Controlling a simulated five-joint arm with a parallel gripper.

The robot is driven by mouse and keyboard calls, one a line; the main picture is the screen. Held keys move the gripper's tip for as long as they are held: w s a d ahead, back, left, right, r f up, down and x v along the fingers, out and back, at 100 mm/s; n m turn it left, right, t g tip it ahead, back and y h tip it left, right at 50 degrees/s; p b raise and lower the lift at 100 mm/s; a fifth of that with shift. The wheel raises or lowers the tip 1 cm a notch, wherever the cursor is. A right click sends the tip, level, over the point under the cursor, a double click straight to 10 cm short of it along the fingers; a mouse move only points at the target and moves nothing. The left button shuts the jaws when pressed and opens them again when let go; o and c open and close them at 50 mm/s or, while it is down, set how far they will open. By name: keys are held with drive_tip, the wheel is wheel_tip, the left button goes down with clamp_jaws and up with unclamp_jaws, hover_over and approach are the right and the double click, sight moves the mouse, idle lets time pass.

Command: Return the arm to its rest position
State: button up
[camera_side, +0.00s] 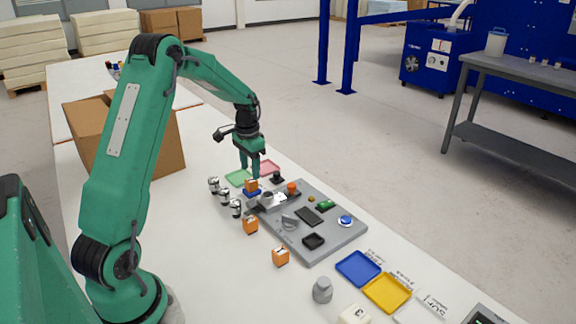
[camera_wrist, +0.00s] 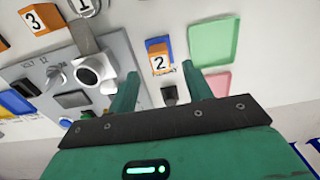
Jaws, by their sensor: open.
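My gripper (camera_side: 249,172) hangs fingers-down over the far part of the white table, above and just behind an orange block (camera_side: 251,185). In the wrist view its two green fingers (camera_wrist: 161,77) stand apart with nothing held between them. The orange block, marked 2 (camera_wrist: 159,62), sits on a small blue tray (camera_side: 252,193), beyond the fingertips and apart from them. My arm is raised and bent, reaching out over the table. The exact height of the fingertips above the table is hard to tell.
A grey control panel (camera_side: 343,233) with knobs and buttons lies in front of the gripper. Green (camera_side: 237,177) and pink (camera_side: 268,168) trays lie close by. Several small metal cylinders (camera_side: 225,196) and other orange blocks (camera_side: 280,256) stand nearby. A cardboard box (camera_side: 160,140) is to the left.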

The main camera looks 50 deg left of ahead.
drive_tip(key=shift+r, duration=1.25)
drive_tip(key=shift+d+r, duration=0.2)
drive_tip(key=shift+r, duration=0.05)
drive_tip(key=s+d+r+t, duration=0.1)
drive_tip(key=s+d+r, duration=0.2)
drive_tip(key=d+r, duration=0.4)
drive_tip(key=s+d+r+t, duration=0.2)
drive_tip(key=s+d+r, duration=0.2)
drive_tip(key=d+r, duration=0.3)
drive_tip(key=s+d+t, duration=0.2)
drive_tip(key=s+d, duration=0.9)
drive_tip(key=s, duration=0.2)
drive_tip(key=shift+r+t, duration=0.2)
drive_tip(key=shift+t, duration=0.1)
